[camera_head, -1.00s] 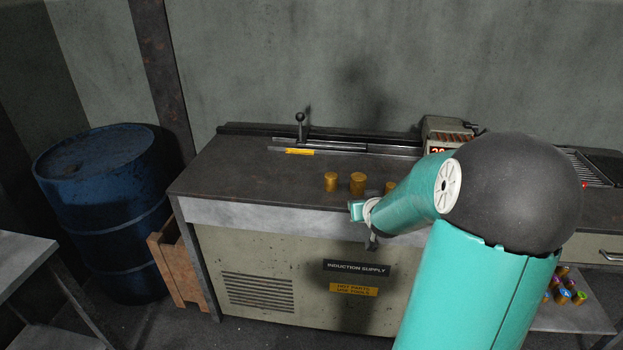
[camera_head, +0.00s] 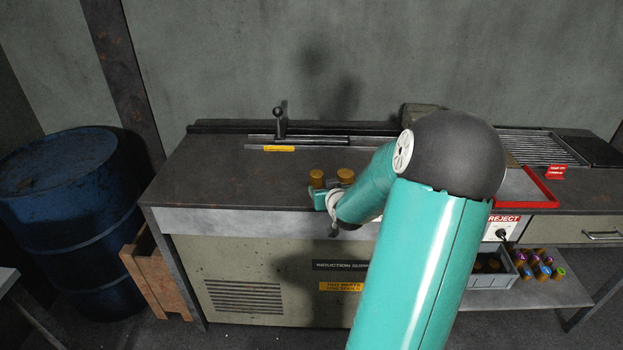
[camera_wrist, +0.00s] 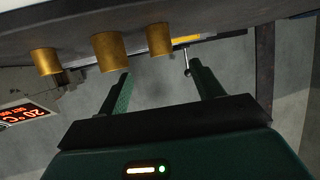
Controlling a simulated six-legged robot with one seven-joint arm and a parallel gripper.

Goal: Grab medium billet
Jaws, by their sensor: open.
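Three brass-coloured billets stand upright on the dark bench top. In the wrist view, where the picture is upside down, they are a right billet (camera_wrist: 159,40), a middle billet (camera_wrist: 109,52) that looks largest, and a left, shorter billet (camera_wrist: 46,62). The right one looks between the others in height, so it seems to be the medium billet. The head view shows it at the left (camera_head: 317,179) beside the largest (camera_head: 346,175); my arm hides the third. My gripper (camera_wrist: 159,72) is open and empty, its fingers pointing toward the medium billet, apart from it.
The induction bench (camera_head: 215,170) has a rail with a lever (camera_head: 279,122) at the back. To the right are a red-edged tray (camera_head: 528,186) and a REJECT panel (camera_head: 502,228). Coloured-top billets (camera_head: 540,265) lie on a low shelf. A blue drum (camera_head: 70,215) stands at the left.

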